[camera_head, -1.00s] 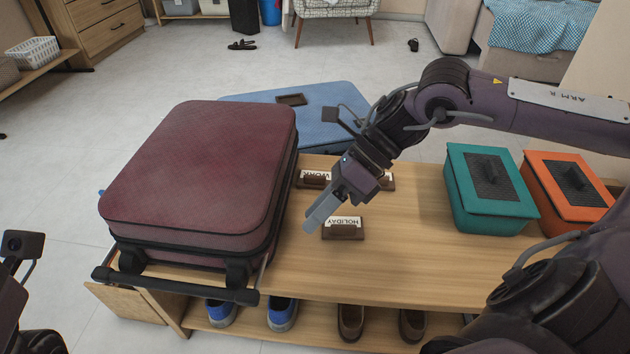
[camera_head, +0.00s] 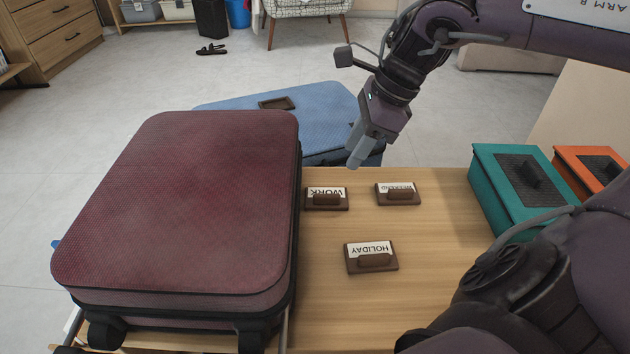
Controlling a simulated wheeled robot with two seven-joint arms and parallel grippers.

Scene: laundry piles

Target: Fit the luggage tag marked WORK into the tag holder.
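The WORK tag (camera_head: 326,192) is white with a brown base and grip. It lies on the wooden bench top, just right of the maroon suitcase, and its lettering appears upside down. A dark brown frame, which looks like the tag holder (camera_head: 277,103), lies on the blue suitcase (camera_head: 330,112) behind; I see no tag in it. My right gripper (camera_head: 357,158) points down above the bench's back edge, right of and beyond the WORK tag, apart from it. It holds no visible tag; its fingers overlap from this angle. My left gripper is out of view.
The HOLIDAY tag (camera_head: 371,256) and a tag that seems to read WEEKEND (camera_head: 398,192) lie nearby. The tall maroon suitcase (camera_head: 180,200) walls off the left. Teal (camera_head: 515,195) and orange (camera_head: 595,175) boxes stand right. Bench wood between is clear.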

